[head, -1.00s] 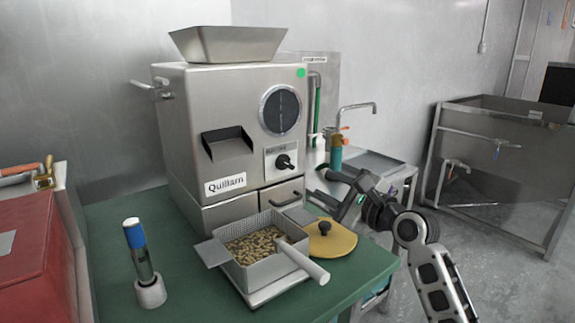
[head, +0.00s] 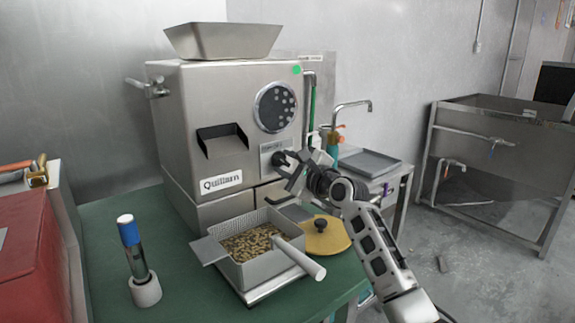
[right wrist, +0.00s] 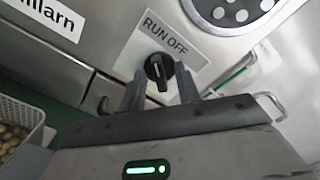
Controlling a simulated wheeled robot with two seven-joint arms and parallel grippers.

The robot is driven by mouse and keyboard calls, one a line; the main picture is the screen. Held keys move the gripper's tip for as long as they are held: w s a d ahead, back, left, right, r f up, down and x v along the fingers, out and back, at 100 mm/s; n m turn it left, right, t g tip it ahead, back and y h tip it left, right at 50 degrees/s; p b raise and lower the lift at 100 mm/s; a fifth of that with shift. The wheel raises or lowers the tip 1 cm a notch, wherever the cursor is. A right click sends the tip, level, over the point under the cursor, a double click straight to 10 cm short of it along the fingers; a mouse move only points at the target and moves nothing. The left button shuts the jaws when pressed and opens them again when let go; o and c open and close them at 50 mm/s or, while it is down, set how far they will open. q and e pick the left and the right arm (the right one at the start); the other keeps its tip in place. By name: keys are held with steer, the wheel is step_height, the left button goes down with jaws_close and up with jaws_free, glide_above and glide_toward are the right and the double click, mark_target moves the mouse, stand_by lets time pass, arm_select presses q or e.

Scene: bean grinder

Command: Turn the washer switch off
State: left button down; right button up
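The switch is a black rotary knob (right wrist: 159,70) on a plate (right wrist: 160,42) marked "RUN OFF". The plate is on the front of the steel machine (head: 220,100) labelled "Quillarn", below its round window (head: 275,107). In the head view the knob (head: 279,159) is partly covered by my right gripper (head: 295,171). In the right wrist view my right gripper (right wrist: 160,84) is open, with one finger on each side below the knob. The fingers look close to the knob, but I cannot tell if they touch it. My left gripper is not in view.
A mesh basket of beans (head: 226,265) stands on the green table (head: 205,300) below the machine. A yellow lid (head: 330,238) lies beside it, under my right arm. A blue-capped tool (head: 134,260) stands at left. A metal sink (head: 490,150) is at right.

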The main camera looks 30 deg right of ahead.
steer(key=shift+c, duration=0.3)
jaws_close()
steer(key=shift+r+m+p, duration=0.15)
steer(key=shift+m+p, duration=0.15)
steer(key=shift+p, duration=0.6)
steer(key=m+p, duration=0.4)
steer(key=p, duration=0.3)
steer(key=shift+r+m, duration=0.15)
steer(key=shift+m, duration=0.25)
steer(key=m+p, duration=0.2)
steer(key=p, duration=0.1)
steer(key=shift+m+p, duration=0.4)
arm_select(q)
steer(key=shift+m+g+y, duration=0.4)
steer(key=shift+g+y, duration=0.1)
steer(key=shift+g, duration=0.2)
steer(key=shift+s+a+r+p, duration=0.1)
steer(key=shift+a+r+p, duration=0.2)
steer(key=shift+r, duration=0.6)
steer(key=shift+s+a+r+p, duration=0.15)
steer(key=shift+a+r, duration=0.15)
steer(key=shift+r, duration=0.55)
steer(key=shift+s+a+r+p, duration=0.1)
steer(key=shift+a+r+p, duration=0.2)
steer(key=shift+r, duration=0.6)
arm_select(e)
steer(key=shift+f+m, duration=0.3)
steer(key=shift+m, duration=0.5)
